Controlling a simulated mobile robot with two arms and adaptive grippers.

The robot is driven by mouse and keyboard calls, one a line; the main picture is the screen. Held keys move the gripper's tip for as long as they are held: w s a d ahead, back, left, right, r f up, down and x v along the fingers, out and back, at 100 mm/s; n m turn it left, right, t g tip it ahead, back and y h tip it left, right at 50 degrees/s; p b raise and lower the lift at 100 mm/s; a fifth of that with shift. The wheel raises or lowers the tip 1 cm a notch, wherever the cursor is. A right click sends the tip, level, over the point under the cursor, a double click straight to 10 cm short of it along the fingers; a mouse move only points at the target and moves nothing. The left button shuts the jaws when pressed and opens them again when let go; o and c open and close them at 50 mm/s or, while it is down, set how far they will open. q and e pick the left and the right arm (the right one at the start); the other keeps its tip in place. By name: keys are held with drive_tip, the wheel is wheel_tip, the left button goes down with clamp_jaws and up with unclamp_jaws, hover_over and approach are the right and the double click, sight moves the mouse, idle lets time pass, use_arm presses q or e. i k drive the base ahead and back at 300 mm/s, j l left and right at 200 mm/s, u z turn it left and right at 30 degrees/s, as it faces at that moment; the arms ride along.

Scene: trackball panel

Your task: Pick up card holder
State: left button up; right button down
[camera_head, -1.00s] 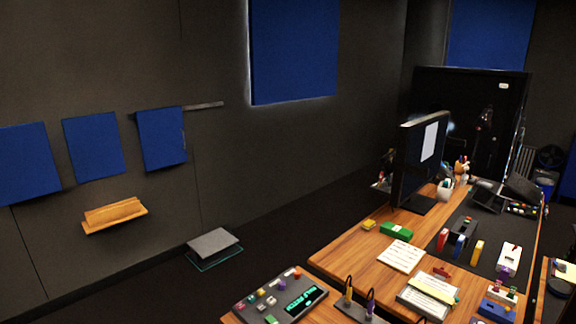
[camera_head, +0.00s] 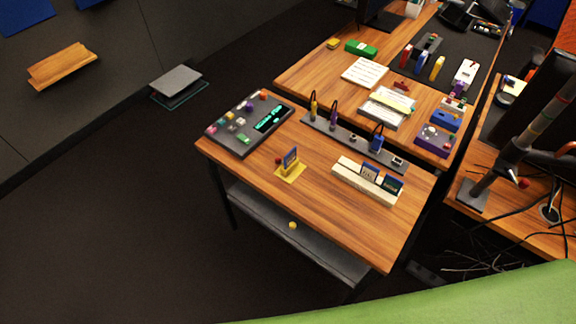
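A long cream holder (camera_head: 350,179) with dark cards standing in it lies on the near wooden table (camera_head: 330,215), toward its right side. A small yellow stand (camera_head: 289,173) holding a blue card upright is to its left on the same table. I cannot tell for certain which of the two is the card holder. Both stand free, with nothing gripping them. Neither of my grippers is in view.
A dark control panel (camera_head: 243,139) with coloured buttons sits at the table's left. A dark strip (camera_head: 345,140) with upright plugs runs behind the holders. A purple box (camera_head: 434,141) is further right. The table's front is clear. A green curved surface fills the lower right.

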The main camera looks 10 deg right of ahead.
sight(289, 175)
drive_tip(key=i+j, duration=0.45)
drive_tip(key=i+j+z, duration=0.15)
drive_tip(key=j+z, duration=0.2)
drive_tip(key=i+j+z, duration=0.15)
drive_tip(key=j+z, duration=0.2)
drive_tip(key=i+j+z, duration=0.1)
drive_tip(key=j+z, duration=0.25)
drive_tip(key=z, duration=0.45)
